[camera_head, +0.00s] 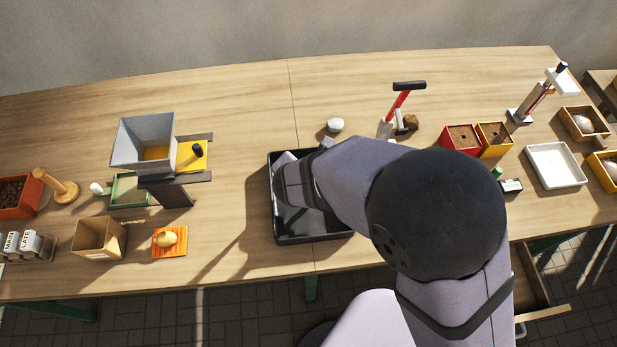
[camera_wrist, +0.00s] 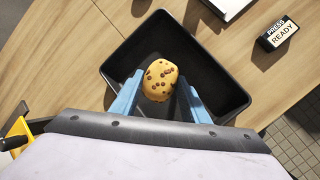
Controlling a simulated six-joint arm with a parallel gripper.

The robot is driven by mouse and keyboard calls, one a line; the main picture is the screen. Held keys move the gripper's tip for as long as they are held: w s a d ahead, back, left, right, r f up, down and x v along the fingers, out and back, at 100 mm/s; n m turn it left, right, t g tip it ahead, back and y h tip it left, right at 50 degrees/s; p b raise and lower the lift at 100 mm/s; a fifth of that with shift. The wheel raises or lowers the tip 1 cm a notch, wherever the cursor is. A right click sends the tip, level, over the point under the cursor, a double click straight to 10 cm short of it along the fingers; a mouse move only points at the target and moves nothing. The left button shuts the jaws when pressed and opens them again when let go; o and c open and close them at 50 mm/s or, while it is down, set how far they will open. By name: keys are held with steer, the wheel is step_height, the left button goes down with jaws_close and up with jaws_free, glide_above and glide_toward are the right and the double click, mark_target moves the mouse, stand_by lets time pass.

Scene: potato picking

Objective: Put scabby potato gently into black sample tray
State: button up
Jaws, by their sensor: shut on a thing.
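The scabby potato (camera_wrist: 160,80) is yellow with brown spots and shows in the wrist view. My gripper (camera_wrist: 159,90) is shut on it, with one blue finger on each side. The potato is over or inside the black sample tray (camera_wrist: 217,67); I cannot tell whether it touches the tray floor. In the head view the black tray (camera_head: 310,239) stands near the middle of the table's front part. My arm covers much of it there and hides the potato and the fingertips.
A sign reading "PRESS READY" (camera_wrist: 278,33) stands beside the tray. Left are a grey hopper (camera_head: 143,140), an open cardboard box (camera_head: 99,238) and another potato (camera_head: 167,239) on an orange mat. Right are red and yellow boxes of soil and a white tray (camera_head: 555,166).

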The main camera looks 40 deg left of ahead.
steer(key=o, duration=1.2)
steer(key=shift+c, duration=0.2)
steer(key=v, duration=0.7)
steer(key=shift+p, duration=0.3)
steer(key=shift+s+r, duration=0.1)
